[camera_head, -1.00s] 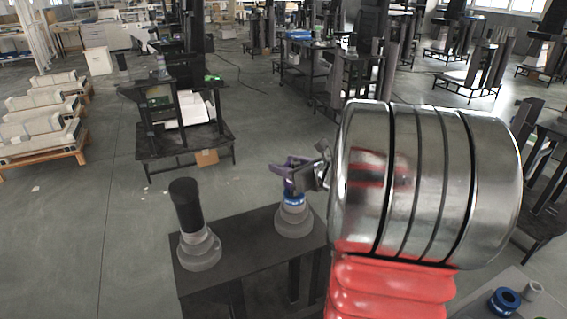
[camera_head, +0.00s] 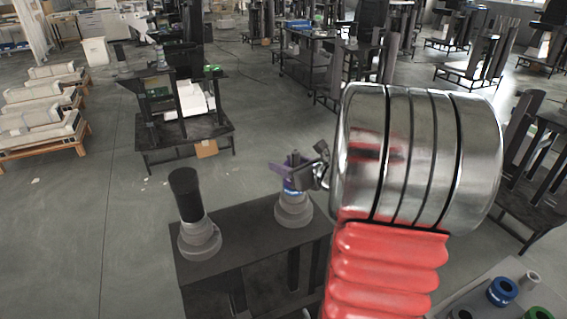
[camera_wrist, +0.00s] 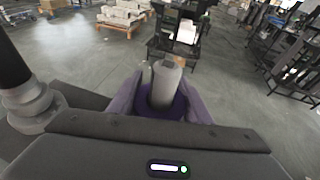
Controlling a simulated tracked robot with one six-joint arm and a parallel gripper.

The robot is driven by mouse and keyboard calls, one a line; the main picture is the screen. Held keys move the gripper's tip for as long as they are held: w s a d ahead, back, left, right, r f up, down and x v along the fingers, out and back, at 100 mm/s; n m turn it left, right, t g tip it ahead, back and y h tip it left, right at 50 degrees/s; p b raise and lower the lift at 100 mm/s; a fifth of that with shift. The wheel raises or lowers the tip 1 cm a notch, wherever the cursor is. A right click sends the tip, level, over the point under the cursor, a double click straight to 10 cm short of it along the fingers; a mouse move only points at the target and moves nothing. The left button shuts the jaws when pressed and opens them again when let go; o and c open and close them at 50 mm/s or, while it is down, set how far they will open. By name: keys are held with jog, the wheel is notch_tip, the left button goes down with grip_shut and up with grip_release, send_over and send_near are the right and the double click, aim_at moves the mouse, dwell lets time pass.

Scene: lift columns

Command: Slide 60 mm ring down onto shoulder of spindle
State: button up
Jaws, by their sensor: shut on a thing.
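The spindle is a grey post on a stepped round base (camera_head: 294,212), at the right end of a dark bench in the head view. Its post tip (camera_head: 294,156) shows above my gripper (camera_head: 285,172). The blue ring (camera_head: 293,187) is around the post, above the base's wide lower step. In the wrist view the grey post (camera_wrist: 166,78) rises through the dark blue-purple ring (camera_wrist: 178,106). My gripper's purple fingers (camera_wrist: 163,88) stand on both sides and are shut on the ring. I cannot tell whether the ring touches the shoulder.
A second stepped base with a tall black cylinder (camera_head: 184,192) stands at the left of the dark bench (camera_head: 235,240). A blue ring-shaped part (camera_head: 502,291) and a green one (camera_head: 538,313) sit at the lower right. Open floor lies left of the bench.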

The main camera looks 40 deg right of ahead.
jog(key=o, duration=1.4)
jog(key=shift+s, duration=0.15)
jog(key=v, duration=1.3)
jog(key=shift+s+r, duration=0.1)
jog(key=shift+s, duration=0.15)
